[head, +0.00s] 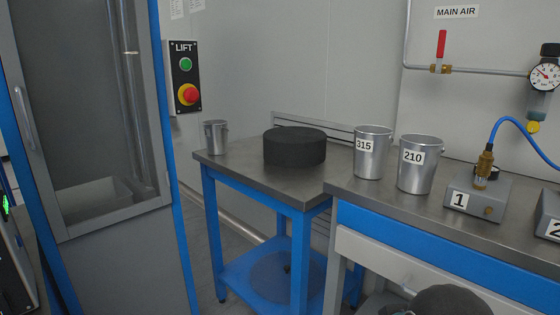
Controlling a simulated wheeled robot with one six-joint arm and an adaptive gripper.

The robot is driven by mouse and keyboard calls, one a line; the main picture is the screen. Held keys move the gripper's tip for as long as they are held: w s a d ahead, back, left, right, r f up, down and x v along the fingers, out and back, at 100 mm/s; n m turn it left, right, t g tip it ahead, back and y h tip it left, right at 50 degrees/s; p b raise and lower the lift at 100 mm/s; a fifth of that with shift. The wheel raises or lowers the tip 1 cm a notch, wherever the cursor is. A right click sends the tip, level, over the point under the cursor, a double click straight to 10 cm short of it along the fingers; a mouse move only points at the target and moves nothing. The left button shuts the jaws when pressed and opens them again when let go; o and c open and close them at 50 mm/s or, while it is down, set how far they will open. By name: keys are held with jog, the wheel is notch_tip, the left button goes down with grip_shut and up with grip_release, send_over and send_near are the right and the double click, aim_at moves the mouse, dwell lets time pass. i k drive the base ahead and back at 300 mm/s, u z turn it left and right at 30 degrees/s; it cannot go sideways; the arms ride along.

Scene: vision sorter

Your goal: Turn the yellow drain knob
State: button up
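The yellow drain knob (534,127) is small and sits at the bottom of the air filter unit, below the round pressure gauge (545,76) at the right edge of the head view. The filter unit hangs on the wall at the end of a grey pipe. Nothing touches the knob, and its turn position is too small to tell. My gripper is not in view. A dark rounded shape at the bottom edge seems to be part of my arm, well below and left of the knob.
A blue hose (520,122) curves from a brass fitting on block 1 (478,196) in front of the knob's area. Metal buckets 315 (372,154) and 210 (417,166) stand on the bench (390,196). A black cylinder (295,147) sits on the lower table. A red-handled valve (441,46) is left of the gauge.

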aim_at(533, 127)
jog(key=z, duration=1.25)
